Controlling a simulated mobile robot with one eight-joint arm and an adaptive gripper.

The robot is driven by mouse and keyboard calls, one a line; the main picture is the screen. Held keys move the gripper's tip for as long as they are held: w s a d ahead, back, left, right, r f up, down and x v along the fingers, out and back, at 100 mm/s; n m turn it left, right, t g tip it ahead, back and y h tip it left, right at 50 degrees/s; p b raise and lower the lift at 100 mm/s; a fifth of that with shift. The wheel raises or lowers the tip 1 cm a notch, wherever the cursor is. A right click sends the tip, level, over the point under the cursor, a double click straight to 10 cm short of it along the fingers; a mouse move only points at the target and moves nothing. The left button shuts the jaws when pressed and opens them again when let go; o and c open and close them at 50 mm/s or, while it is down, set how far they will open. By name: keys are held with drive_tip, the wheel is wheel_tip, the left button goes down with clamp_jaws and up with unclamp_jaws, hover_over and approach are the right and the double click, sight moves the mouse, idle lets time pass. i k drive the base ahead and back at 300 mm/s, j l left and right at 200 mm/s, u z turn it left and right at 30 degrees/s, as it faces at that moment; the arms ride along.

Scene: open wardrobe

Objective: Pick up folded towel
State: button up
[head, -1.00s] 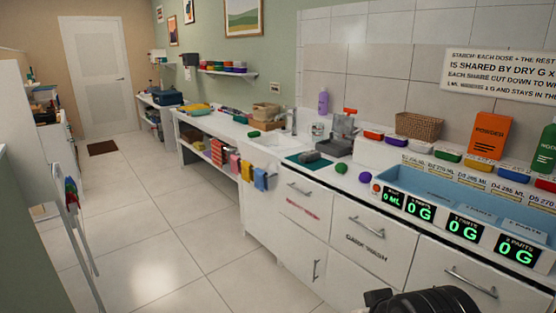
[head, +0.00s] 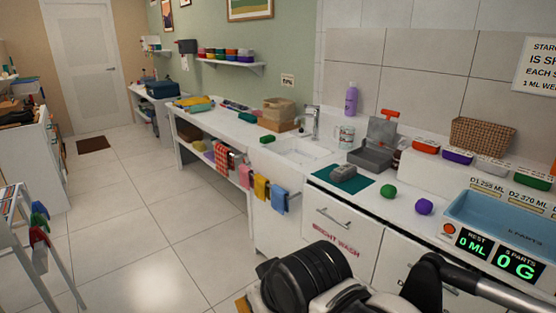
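A stack of folded cloth in yellow and teal (head: 196,103) lies at the far left end of the long white counter. I cannot tell if it is the folded towel of the task. A yellow towel (head: 261,187) and a blue towel (head: 279,201) hang from a rail below the sink, and a pink checked cloth (head: 221,157) hangs farther left. My arm shows at the bottom of the head view, in front of the lower cabinets and well short of the folded cloth. My gripper's fingertips do not show.
A green mat (head: 357,184) with a grey block (head: 342,172), a green ball (head: 388,191) and a purple ball (head: 424,207) are on the near counter. A white rack (head: 24,225) stands at left. The tiled floor (head: 150,220) between is open.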

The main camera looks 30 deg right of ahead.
sight(345, 172)
drive_tip(key=i, duration=1.1)
drive_tip(key=i+j+z, duration=0.15)
drive_tip(key=i, duration=1)
drive_tip(key=i+z, duration=0.15)
drive_tip(key=z, duration=0.25)
drive_tip(key=i+z, duration=0.15)
drive_tip(key=z, duration=0.25)
drive_tip(key=i+j+z, duration=0.15)
drive_tip(key=z, duration=0.25)
drive_tip(key=i+j+z, duration=0.1)
drive_tip(key=z, duration=0.3)
drive_tip(key=i+j+z, duration=0.1)
drive_tip(key=z, duration=0.3)
drive_tip(key=j+z, duration=0.15)
drive_tip(key=z, duration=2.05)
